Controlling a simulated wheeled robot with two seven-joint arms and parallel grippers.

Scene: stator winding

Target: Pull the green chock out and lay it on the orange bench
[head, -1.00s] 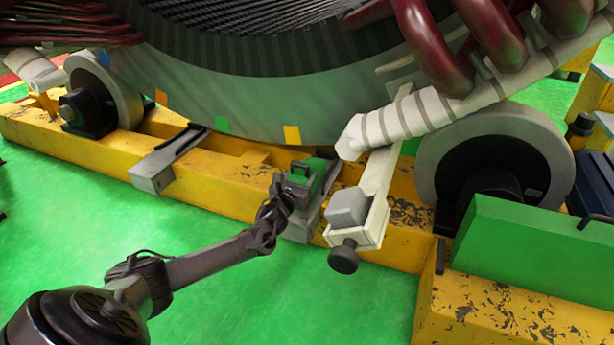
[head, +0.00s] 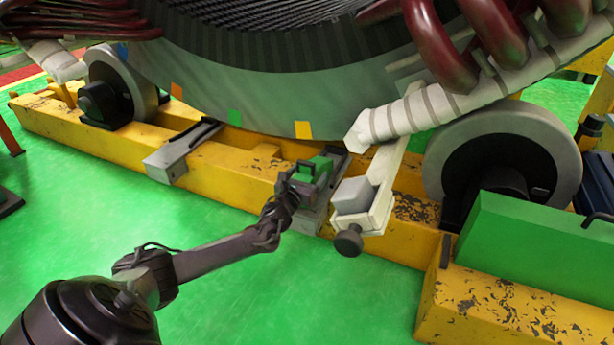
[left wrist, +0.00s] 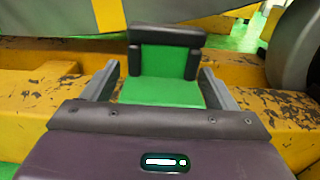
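The green chock (head: 322,166) sits in a grey guide on the yellow frame, under the large round stator. It has a dark handle on its near side. In the left wrist view the chock's green face (left wrist: 160,92) lies straight ahead, framed by a black U-shaped part, between two grey rails. My left gripper (head: 288,186) is right at the handle side of the chock. Its fingers cannot be told apart from the dark handle, so its grip is unclear. My right gripper is not in view. I cannot make out the orange bench; only an orange post (head: 10,138) shows at the left edge.
A pale bracket with a grey block (head: 354,196) and dark knob stands close right of the chock. Another grey guide (head: 170,162) lies to its left. Large rollers (head: 125,85) stand on the frame. A green box (head: 530,240) is at right. Green floor in front is clear.

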